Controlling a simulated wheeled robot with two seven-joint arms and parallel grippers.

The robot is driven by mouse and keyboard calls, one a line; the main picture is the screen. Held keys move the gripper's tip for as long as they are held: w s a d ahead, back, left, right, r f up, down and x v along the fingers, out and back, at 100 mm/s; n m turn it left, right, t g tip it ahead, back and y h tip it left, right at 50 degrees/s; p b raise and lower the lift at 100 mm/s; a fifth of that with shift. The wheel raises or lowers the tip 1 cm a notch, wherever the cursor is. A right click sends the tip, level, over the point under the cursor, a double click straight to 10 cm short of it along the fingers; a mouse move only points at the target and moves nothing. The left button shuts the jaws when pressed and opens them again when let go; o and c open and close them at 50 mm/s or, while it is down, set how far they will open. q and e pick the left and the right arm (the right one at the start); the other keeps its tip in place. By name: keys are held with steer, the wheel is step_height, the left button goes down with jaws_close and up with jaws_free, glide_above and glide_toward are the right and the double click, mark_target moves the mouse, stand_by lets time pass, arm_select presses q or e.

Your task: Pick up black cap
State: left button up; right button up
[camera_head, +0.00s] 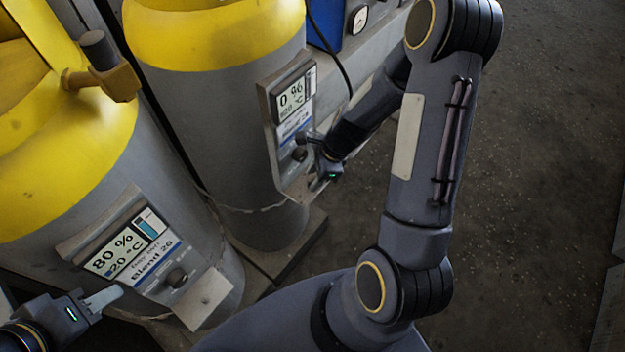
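Two grey tanks with yellow tops carry display panels. A dark round cap (299,154) sits on the panel of the farther tank, below its "0 %" display. My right gripper (312,162) is beside it, its fingers apart; I cannot tell whether they touch the cap. A similar dark round cap (177,278) sits on the nearer tank's panel, below the "80 %" display. A dark cylindrical cap (98,50) tops the brass-coloured fitting on the nearer tank. My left gripper (104,298) is left of the nearer panel; only one pale finger shows clearly.
The nearer tank (60,185) and farther tank (205,110) stand close together at left. A small pale ledge (205,299) juts from the nearer panel. A blue box (325,22) and a gauge (359,19) are behind. The floor (530,190) at right is clear.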

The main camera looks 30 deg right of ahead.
mark_target(314, 177)
steer(key=c, duration=0.7)
steer(key=shift+r, duration=0.1)
steer(key=shift+r, duration=0.45)
step_height(314, 177, up, 2)
steer(key=shift+r+p, duration=0.25)
steer(key=shift+p, duration=0.2)
steer(key=s+r, duration=0.3)
steer(key=s, duration=0.1)
steer(key=s+r+p, duration=0.1)
steer(key=s+r, duration=0.2)
steer(key=s, duration=0.2)
steer(key=s+r+p, duration=0.1)
steer(key=s+r, duration=0.2)
steer(key=s, duration=0.2)
steer(key=shift+d+r, duration=0.2)
steer(key=shift+d, duration=0.2)
